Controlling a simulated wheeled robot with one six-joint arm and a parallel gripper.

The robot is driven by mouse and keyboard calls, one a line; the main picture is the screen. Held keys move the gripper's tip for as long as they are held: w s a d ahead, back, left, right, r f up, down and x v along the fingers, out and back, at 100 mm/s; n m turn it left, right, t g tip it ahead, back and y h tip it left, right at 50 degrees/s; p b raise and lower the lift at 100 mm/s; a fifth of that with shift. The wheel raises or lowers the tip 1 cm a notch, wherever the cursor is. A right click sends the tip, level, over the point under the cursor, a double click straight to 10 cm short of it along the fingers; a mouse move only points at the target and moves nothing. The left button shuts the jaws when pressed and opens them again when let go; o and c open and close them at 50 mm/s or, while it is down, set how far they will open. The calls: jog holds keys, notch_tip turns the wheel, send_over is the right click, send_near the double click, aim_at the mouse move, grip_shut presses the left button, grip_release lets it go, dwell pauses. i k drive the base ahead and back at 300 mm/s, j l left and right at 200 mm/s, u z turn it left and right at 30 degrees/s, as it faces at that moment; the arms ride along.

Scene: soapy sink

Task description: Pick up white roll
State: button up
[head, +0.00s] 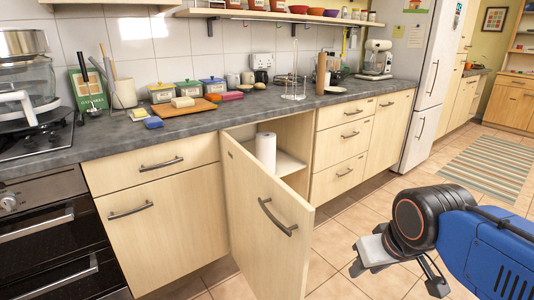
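The white roll (266,151) stands upright inside the lower cabinet, on its pale shelf. The cabinet door (262,222) is swung open and hides the lower part of the roll. My gripper (396,283) is at the lower right, over the tiled floor, pointing down. It is to the right of the open door and well apart from the roll. Its two dark fingers are spread apart, with nothing seen between them.
The open door with its dark handle juts out between my gripper and the left cabinets. Drawers (345,138) stand right of the opening. The grey counter (240,113) above holds canisters, a wooden board (184,107) and a wire stand. The tiled floor (350,215) is clear before the drawers.

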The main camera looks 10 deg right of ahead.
aim_at(265, 141)
jog(key=i+l, duration=0.15)
jog(key=l, duration=0.2)
jog(key=i+l+u, duration=0.15)
jog(key=l, duration=0.2)
jog(key=i+l, duration=0.2)
jog(key=l, duration=0.2)
jog(key=i+l+u, duration=0.15)
jog(key=l, duration=0.2)
jog(key=i+l, duration=0.1)
jog(key=l, duration=0.3)
jog(key=i+l, duration=0.1)
jog(key=i, duration=0.2)
jog(key=i+l+u, duration=0.1)
jog(key=i+l, duration=0.1)
jog(key=l, duration=0.25)
jog(key=i+l, duration=0.15)
jog(key=l, duration=0.15)
jog(key=i+l, duration=0.1)
jog(key=l, duration=0.25)
jog(key=i+j, duration=0.1)
jog(key=j, duration=0.25)
jog(key=i+j, duration=0.15)
jog(key=j, duration=0.15)
